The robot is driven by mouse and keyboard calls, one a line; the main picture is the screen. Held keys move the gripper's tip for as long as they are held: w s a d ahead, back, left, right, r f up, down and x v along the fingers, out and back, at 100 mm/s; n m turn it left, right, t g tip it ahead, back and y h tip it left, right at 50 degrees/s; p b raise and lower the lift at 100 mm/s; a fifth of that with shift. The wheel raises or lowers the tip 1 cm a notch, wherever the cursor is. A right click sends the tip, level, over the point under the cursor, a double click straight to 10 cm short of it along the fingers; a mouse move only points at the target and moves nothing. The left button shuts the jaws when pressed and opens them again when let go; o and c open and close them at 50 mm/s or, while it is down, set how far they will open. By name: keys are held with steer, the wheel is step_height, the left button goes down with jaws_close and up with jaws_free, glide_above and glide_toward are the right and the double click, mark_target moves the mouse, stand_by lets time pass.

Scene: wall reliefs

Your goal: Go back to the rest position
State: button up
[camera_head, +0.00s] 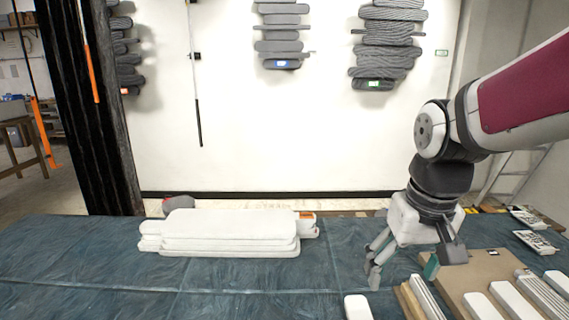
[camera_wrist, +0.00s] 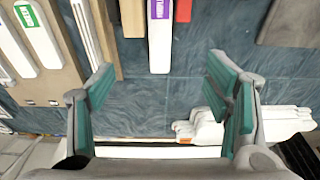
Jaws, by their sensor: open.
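My gripper (camera_head: 402,268) hangs from the arm at the right of the head view, fingers pointing down above the blue-green table cover. In the wrist view its two green-padded fingers (camera_wrist: 165,105) stand wide apart, with nothing between them but the covered table surface below. A white stacked relief (camera_head: 225,232) lies on the cover left of my gripper, apart from it. Its end also shows behind the right finger in the wrist view (camera_wrist: 202,128).
A brown board (camera_head: 478,272) with several white pieces lies at the right, near my gripper. A white piece (camera_head: 357,307) lies at the front edge of view. Grey reliefs (camera_head: 388,45) hang on the white wall. A dark post (camera_head: 95,100) stands at left. The left front cover is clear.

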steer(key=s+r+t+p, duration=0.1)
steer(key=s+r, duration=0.3)
steer(key=s, duration=0.4)
steer(key=s+r+t+p, duration=0.1)
steer(key=s+r+p, duration=0.3)
steer(key=s, duration=0.5)
steer(key=shift+r, duration=0.1)
